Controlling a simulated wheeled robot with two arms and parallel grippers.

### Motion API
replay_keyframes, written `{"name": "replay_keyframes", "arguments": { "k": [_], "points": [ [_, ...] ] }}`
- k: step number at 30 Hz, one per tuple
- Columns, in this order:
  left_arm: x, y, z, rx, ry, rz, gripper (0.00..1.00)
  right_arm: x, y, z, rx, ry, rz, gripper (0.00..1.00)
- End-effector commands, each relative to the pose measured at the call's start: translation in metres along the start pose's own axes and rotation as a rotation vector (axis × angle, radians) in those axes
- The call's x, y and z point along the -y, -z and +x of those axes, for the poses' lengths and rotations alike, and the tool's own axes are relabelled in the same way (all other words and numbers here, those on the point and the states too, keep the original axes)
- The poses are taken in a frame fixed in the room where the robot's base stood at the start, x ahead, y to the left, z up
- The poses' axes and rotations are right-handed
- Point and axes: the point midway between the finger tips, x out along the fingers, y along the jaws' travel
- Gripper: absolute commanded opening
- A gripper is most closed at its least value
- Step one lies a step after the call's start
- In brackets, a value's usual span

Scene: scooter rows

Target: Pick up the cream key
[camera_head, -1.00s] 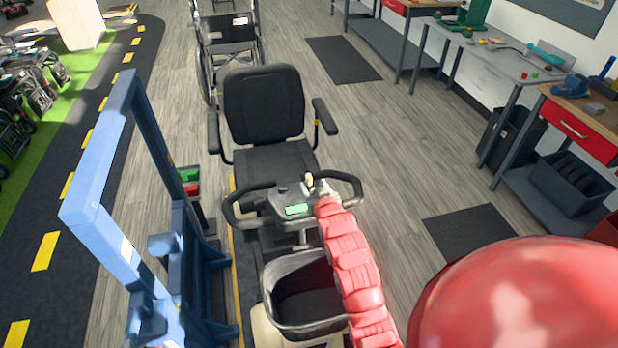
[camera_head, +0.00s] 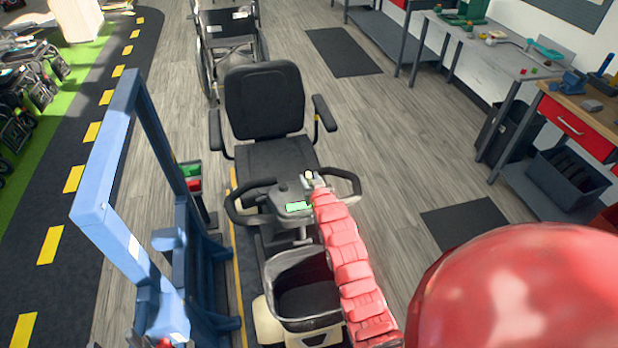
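The cream key (camera_head: 309,175) is a small pale piece standing at the top of the scooter's console (camera_head: 288,199), between the black handlebars. My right arm, red and segmented, reaches up from the bottom to the console. The tip of my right gripper (camera_head: 318,184) is right beside the key, on its right. The fingers are too small and too covered to show whether they are open or touch the key. My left gripper does not show.
The scooter has a black seat (camera_head: 265,103) and a front basket (camera_head: 303,291). A blue frame (camera_head: 107,190) stands close on its left. A wheelchair (camera_head: 228,38) is behind. Workbenches (camera_head: 490,50) line the right wall. Open floor lies right of the scooter.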

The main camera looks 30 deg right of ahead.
Motion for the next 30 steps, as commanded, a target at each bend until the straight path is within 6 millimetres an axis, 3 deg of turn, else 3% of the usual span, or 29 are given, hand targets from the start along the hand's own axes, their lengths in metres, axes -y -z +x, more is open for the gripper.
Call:
{"name": "replay_keyframes", "arguments": {
  "k": [1,6,20,30],
  "points": [
    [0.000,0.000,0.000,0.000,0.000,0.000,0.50,0.000,0.000,0.000,0.000,0.000,0.000,0.30],
    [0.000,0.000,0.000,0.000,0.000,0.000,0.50,0.000,0.000,0.000,0.000,0.000,0.000,0.00],
    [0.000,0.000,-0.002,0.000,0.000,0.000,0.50,0.000,0.001,0.000,-0.002,0.000,0.000,0.00],
    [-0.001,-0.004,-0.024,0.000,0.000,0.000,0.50,0.000,0.022,-0.007,-0.007,0.000,0.000,0.00]
  ]
}}
